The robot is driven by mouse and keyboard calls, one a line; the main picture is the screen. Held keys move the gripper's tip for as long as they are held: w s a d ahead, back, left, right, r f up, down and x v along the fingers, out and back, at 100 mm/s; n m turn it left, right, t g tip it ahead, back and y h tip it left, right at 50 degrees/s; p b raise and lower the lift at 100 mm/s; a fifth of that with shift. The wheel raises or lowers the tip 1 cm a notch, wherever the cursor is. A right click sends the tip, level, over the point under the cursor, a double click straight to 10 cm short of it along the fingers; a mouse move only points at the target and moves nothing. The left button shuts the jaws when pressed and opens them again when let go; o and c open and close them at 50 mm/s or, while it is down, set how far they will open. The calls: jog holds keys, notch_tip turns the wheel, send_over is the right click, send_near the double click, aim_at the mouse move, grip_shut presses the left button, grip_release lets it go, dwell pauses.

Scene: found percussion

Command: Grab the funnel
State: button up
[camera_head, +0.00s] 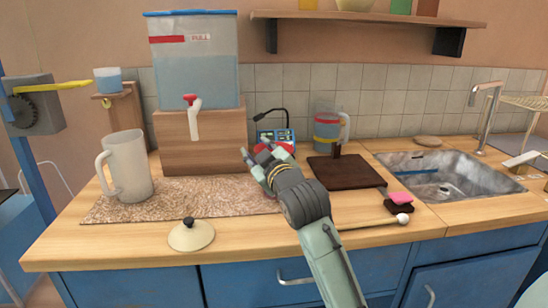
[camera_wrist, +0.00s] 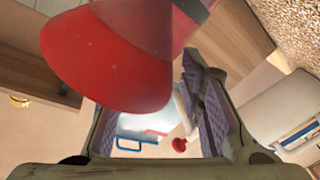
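The red funnel (camera_wrist: 115,55) fills the upper left of the wrist view, with its wide rim toward my gripper. In the head view, a red part (camera_head: 284,147), likely the same funnel, shows behind my gripper, mostly hidden by it. The funnel overlaps the left finger in the picture. I cannot tell whether it touches.
A water dispenser (camera_head: 195,70) stands on a wooden block (camera_head: 175,148) behind. A frosted jug (camera_head: 128,170) is at left, a pot lid (camera_head: 191,236) in front. A blue device (camera_head: 276,135), a measuring jug (camera_head: 327,130) and a dark board (camera_head: 345,173) are near the gripper; the sink (camera_head: 450,178) is right.

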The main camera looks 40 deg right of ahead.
grip_shut()
dwell(0.3)
jog(key=shift+r, duration=0.1)
